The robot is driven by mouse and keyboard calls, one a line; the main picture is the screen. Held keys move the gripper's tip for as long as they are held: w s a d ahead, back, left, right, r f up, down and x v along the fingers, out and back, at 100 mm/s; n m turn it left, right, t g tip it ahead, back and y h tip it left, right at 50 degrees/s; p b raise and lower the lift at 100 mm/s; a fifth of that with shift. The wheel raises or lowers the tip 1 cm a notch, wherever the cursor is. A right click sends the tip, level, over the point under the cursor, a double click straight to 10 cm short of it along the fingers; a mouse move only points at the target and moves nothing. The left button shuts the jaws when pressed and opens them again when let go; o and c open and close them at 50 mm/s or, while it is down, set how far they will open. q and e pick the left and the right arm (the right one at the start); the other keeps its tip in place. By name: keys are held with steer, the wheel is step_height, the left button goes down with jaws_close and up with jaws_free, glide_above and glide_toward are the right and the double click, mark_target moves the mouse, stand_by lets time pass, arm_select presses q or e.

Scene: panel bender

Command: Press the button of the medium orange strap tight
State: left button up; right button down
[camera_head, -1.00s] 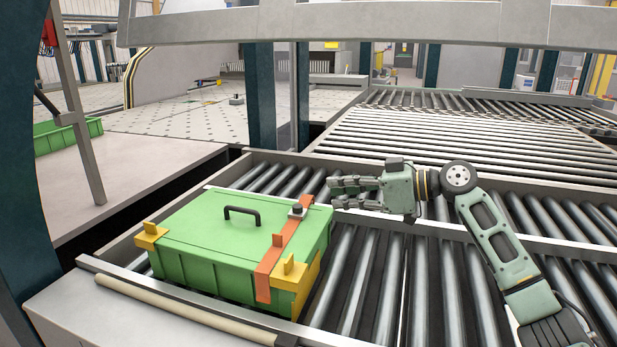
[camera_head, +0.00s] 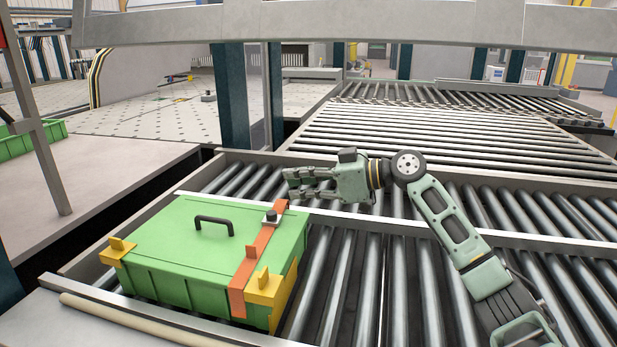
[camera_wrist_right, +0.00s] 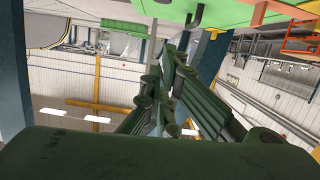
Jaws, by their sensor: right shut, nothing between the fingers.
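The orange strap (camera_head: 256,257) runs across the lid and down the front of a green box (camera_head: 180,242) near its right end. A dark button (camera_head: 271,216) on a light base sits on the strap near the lid's back edge. My right gripper (camera_head: 289,183) is shut and empty, pointing left. It shows just above and right of the button in the picture, apart from it. In the right wrist view the shut fingers (camera_wrist_right: 172,88) are seen close up, with the strap (camera_wrist_right: 258,13) at the top edge. The button cannot be made out there. My left gripper is out of view.
The box has a black handle (camera_head: 214,224) and yellow corner pieces (camera_head: 117,250). It sits on a roller conveyor (camera_head: 345,275) with a metal divider rail (camera_head: 400,226) behind. Bare rollers lie to the right. A grey beam (camera_head: 340,24) crosses above.

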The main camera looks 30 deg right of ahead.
steer(key=p, duration=0.2)
glide_above(278, 222)
steer(key=f, duration=0.1)
step_height(278, 222, down, 3)
steer(key=shift+r+p, duration=0.1)
steer(key=shift+p, duration=0.4)
steer(key=shift+d+f, duration=0.1)
steer(key=shift+f, duration=0.25)
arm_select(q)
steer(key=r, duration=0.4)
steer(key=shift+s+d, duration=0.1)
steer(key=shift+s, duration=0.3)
arm_select(e)
steer(key=shift+f, duration=0.35)
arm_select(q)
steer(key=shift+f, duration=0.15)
arm_select(e)
steer(key=shift+f, duration=0.1)
